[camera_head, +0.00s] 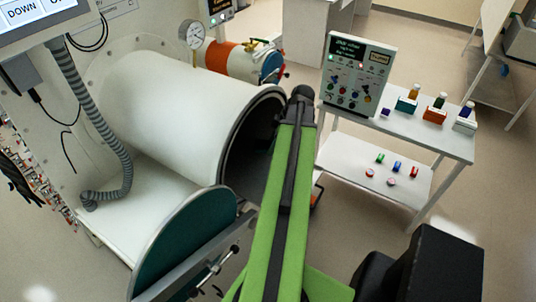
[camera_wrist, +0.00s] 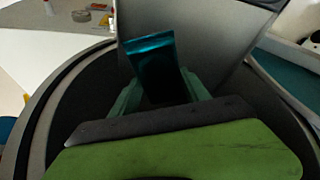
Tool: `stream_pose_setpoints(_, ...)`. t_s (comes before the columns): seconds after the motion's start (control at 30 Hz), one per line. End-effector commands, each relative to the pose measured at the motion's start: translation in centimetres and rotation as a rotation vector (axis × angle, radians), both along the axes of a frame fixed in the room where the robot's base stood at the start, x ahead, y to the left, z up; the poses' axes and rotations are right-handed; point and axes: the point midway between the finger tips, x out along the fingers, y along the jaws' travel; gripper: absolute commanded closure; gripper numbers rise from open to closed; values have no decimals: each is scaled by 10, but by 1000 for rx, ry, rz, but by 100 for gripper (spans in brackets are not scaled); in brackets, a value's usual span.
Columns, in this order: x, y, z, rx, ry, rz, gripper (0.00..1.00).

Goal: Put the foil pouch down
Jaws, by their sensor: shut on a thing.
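My gripper (camera_wrist: 160,94) is shut on the foil pouch (camera_wrist: 150,55), a shiny teal packet that stands up between the two green fingers in the wrist view. The pouch's lower part is dark and in shadow. A grey flat surface shows behind it; I cannot tell whether the pouch touches it. In the head view my green arm reaches to the mouth of the white cylindrical chamber (camera_head: 185,105), and the gripper and pouch are hidden there. A dark round rim (camera_wrist: 52,95) surrounds the gripper in the wrist view.
The chamber's round teal door (camera_head: 190,240) stands open at the front. A white cart (camera_head: 440,140) at right carries a control box (camera_head: 355,72), small bottles in coloured holders and several small items on its lower shelf. A grey hose (camera_head: 100,120) hangs at left.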

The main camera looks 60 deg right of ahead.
Motion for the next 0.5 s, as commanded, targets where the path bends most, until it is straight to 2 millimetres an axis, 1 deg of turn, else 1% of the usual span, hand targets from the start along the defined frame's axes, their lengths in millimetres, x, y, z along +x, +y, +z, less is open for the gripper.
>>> stream_pose_setpoints(0.03,12,-1,0,0,0,4,90)
stream_pose_setpoints(0.07,17,-1,0,-1,0,4,90)
stream_pose_setpoints(0.1,17,0,-13,0,0,1,90)
stream_pose_setpoints(0.2,15,0,-27,0,0,0,90)
stream_pose_setpoints(0.3,15,0,-33,0,0,1,90)
stream_pose_setpoints(0.43,15,0,-32,0,0,1,90)
stream_pose_setpoints(0.5,15,0,-35,1,0,1,90)
